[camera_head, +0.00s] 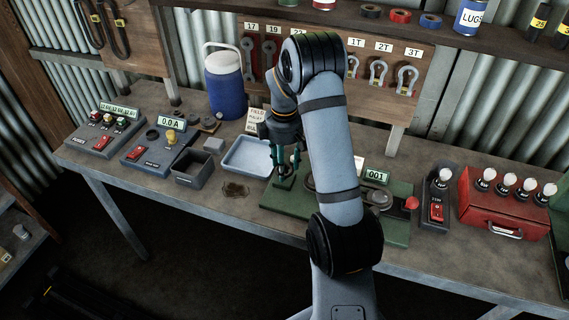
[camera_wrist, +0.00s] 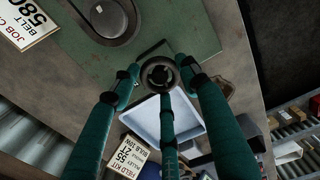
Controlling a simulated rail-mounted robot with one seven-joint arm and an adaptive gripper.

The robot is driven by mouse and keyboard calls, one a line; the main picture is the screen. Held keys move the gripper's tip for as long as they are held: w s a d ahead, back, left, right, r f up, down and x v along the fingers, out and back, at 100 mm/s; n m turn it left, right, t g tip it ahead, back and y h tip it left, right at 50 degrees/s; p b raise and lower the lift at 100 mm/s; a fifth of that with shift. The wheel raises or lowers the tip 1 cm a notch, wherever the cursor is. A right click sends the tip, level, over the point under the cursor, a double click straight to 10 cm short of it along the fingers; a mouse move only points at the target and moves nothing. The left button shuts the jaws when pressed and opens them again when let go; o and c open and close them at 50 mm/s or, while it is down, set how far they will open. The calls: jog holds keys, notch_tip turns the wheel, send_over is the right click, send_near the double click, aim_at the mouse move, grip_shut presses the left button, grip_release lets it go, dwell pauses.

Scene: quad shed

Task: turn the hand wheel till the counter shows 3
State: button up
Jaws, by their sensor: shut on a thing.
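The green machine base (camera_head: 398,232) lies on the bench, partly hidden behind my arm. Its counter (camera_head: 377,176) reads 001. My gripper (camera_head: 286,177) is down at the left end of the base. In the wrist view, its three green fingers are closed around a small dark round hand wheel (camera_wrist: 158,74) with a ring-shaped top. A dark oval belt guard or pulley part (camera_wrist: 105,20) sits on the base beside it. The wheel is hidden by the fingers in the head view. A red knob (camera_head: 411,203) stands at the right end of the base.
A pale tray (camera_head: 233,166) lies just left of the base, under the fingers in the wrist view. A blue jug (camera_head: 224,85) stands behind it. Right of the base are a switch box (camera_head: 434,222) and a red case (camera_head: 490,215).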

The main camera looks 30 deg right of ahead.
jog(key=shift+w+r+n, duration=0.1)
jog(key=shift+n, duration=0.8)
jog(key=o, duration=1.2)
jog(key=shift+c, duration=0.2)
notch_tip(320, 180, up, 12)
notch_tip(320, 180, down, 12)
jog(key=shift+f, duration=0.15)
dwell(0.4)
